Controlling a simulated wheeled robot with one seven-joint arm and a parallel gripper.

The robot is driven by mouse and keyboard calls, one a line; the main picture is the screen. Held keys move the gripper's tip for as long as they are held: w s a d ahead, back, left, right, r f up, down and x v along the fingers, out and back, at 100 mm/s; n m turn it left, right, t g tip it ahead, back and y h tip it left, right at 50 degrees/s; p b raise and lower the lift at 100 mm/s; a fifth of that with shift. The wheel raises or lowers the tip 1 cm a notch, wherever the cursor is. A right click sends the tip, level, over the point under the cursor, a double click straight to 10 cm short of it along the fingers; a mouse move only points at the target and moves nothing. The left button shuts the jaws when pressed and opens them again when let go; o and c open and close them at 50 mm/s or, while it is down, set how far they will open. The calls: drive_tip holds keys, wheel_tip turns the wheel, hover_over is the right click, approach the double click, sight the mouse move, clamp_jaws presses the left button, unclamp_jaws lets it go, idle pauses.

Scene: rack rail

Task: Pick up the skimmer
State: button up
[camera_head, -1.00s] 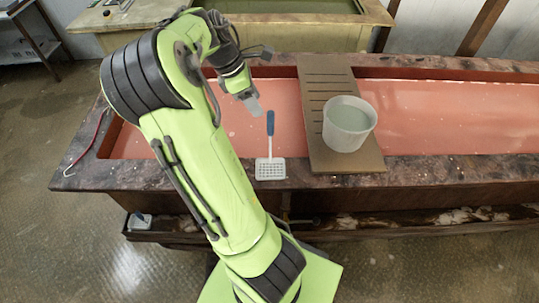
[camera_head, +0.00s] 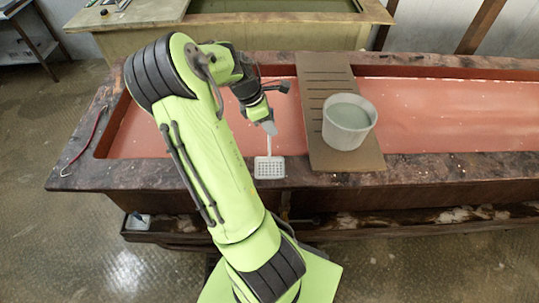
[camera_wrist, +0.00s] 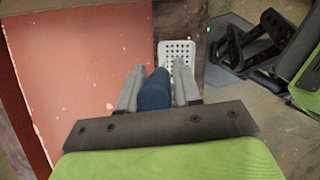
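The skimmer has a white perforated head (camera_head: 269,167) resting on the near rim of the tank, with a pale shaft running back over the red-orange water. Its blue handle (camera_wrist: 154,91) lies between the two fingers in the wrist view; in the head view my gripper hides it. My gripper (camera_head: 269,127) is over the handle end. In the wrist view my gripper (camera_wrist: 157,86) appears open, its grey fingers on either side of the handle, very close to it. Whether either finger touches it is unclear.
A slatted brown board (camera_head: 325,98) spans the tank just right of the skimmer, with a whitish bucket (camera_head: 349,120) on it. The stone-like tank rim (camera_head: 430,169) runs along the front. The water left of the board is otherwise clear.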

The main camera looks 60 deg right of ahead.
clamp_jaws()
wheel_tip(320, 180, up, 10)
drive_tip(key=shift+r+p, duration=0.2)
drive_tip(key=shift+p, duration=0.6)
wheel_tip(320, 180, up, 3)
drive_tip(key=p, duration=0.3)
drive_tip(key=shift+f, duration=0.2)
